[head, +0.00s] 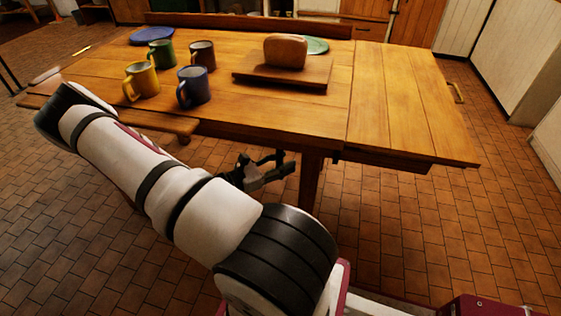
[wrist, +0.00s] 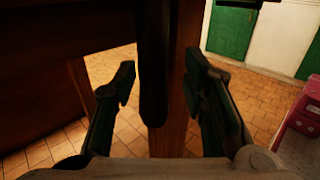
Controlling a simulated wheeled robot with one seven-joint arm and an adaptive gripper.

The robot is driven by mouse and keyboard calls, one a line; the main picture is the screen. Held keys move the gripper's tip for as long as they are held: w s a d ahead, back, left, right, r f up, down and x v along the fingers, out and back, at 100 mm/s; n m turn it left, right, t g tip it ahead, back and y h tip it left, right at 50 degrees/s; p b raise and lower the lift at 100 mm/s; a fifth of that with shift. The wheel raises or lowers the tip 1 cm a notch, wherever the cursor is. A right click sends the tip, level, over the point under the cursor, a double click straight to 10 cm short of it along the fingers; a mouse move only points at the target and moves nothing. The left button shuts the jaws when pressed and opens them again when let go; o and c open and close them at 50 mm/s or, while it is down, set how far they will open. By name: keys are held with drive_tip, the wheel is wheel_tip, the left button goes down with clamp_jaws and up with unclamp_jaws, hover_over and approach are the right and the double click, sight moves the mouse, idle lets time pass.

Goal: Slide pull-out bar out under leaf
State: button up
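The table leaf (head: 405,100) is the right section of the wooden table and lies level with the top. A dark bar (head: 385,160) runs beneath the leaf's near edge. My gripper (head: 281,164) is below the table's near edge, left of a table leg (head: 311,182). In the wrist view my gripper (wrist: 159,72) is open, with one finger on each side of a dark, round-ended bar (wrist: 153,70). Whether the fingers touch it cannot be told, nor whether it is the same bar as under the leaf. A wooden leg (wrist: 184,60) stands behind it.
Yellow (head: 141,82), green (head: 161,53), brown (head: 202,54) and blue (head: 194,87) mugs stand on the table's left half. A bread loaf (head: 286,51) sits on a board (head: 258,75). The tiled floor (head: 420,230) right of the leg is clear.

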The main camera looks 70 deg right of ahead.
drive_tip(key=shift+w, duration=0.1)
drive_tip(key=v, duration=1.2)
idle(0.4)
